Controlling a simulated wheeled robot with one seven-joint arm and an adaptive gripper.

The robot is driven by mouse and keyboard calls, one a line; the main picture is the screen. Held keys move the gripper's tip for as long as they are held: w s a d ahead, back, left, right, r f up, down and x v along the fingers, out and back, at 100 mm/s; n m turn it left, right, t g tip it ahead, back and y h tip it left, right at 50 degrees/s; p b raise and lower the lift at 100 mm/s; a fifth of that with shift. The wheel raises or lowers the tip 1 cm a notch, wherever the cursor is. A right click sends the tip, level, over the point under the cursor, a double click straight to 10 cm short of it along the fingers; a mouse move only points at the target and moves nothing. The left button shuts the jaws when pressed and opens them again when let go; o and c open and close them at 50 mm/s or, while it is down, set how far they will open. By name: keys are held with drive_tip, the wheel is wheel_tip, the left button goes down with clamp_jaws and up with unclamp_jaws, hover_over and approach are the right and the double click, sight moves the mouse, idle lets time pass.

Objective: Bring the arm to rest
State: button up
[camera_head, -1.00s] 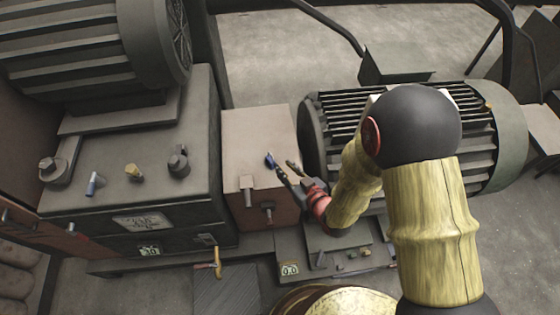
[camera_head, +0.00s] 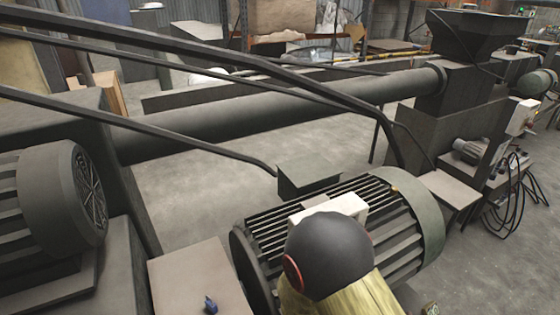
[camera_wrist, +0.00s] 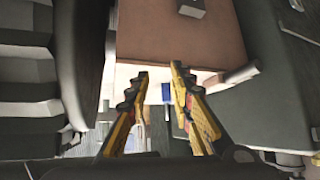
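My gripper (camera_wrist: 157,78) shows only in the wrist view. Its two yellow-and-black fingers are apart, with open space between them. A small blue piece (camera_wrist: 166,92) shows between the fingers, below the edge of a reddish-brown box (camera_wrist: 190,40); I cannot tell how far it is from them. In the head view a small blue piece (camera_head: 210,305) shows at the bottom edge, over a pale box top (camera_head: 190,280). There my arm shows only as a dark round joint and a yellow link at the bottom; the gripper is outside that view.
A finned motor (camera_head: 405,235) lies just beyond my arm. A second motor (camera_head: 50,205) is at left. Dark rails (camera_head: 300,75) and a long thick tube (camera_head: 290,112) cross behind. A hopper (camera_head: 480,35) stands at back right. Bare floor (camera_head: 205,185) shows between.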

drive_tip(key=s+d+f+m+g+h, duration=0.1)
drive_tip(key=s+d+g+h, duration=0.2)
drive_tip(key=d, duration=0.5)
drive_tip(key=s+d+r+m+h, duration=0.1)
drive_tip(key=d+r+m+h, duration=0.15)
drive_tip(key=d+r, duration=0.45)
drive_tip(key=s+d+r+m+t, duration=0.1)
drive_tip(key=d+r, duration=0.4)
drive_tip(key=r, duration=0.5)
drive_tip(key=s+d+r+m+h, duration=0.1)
drive_tip(key=s+d+r+m, duration=0.2)
drive_tip(key=r, duration=0.8)
drive_tip(key=s+d+r+m+t, duration=0.1)
drive_tip(key=s+d+r+m, duration=0.1)
drive_tip(key=d+r, duration=0.5)
wheel_tip(320, 180, up, 4)
drive_tip(key=shift+s+f+t+h, duration=0.25)
drive_tip(key=shift+s+t+h, duration=0.1)
drive_tip(key=shift+s, duration=0.55)
drive_tip(key=shift+o, duration=0.6)
